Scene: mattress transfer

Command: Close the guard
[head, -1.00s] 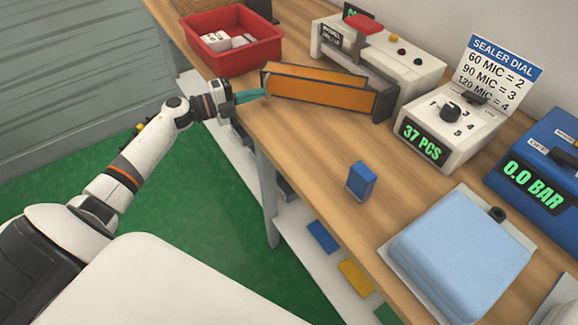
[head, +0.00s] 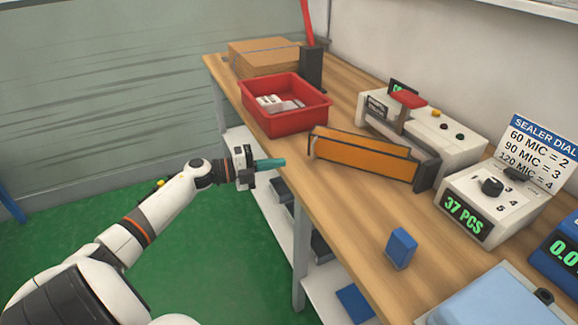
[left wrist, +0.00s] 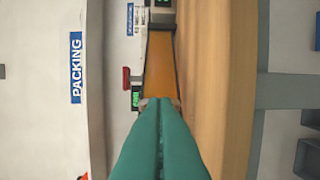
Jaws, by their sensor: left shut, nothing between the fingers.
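The guard is a long orange panel with dark edges (head: 365,159), standing in front of the white sealer (head: 455,145) on the wooden bench. A thin second orange strip shows along its top edge. I cannot tell how far it is swung shut. My left gripper (head: 281,163) has teal fingers, shut and empty. It is at the bench's front edge, left of the guard's left end and apart from it. In the left wrist view, the closed teal fingers (left wrist: 160,104) point toward the orange panel (left wrist: 160,65), partly hiding it. My right gripper is not in view.
A red bin (head: 290,120) with white items stands behind and left of the guard. Cardboard (head: 262,58) lies at the far end. A blue block (head: 401,248), a counter box reading 37 PCS (head: 490,205) and a light blue pad (head: 490,300) stand nearer. Bench between is clear.

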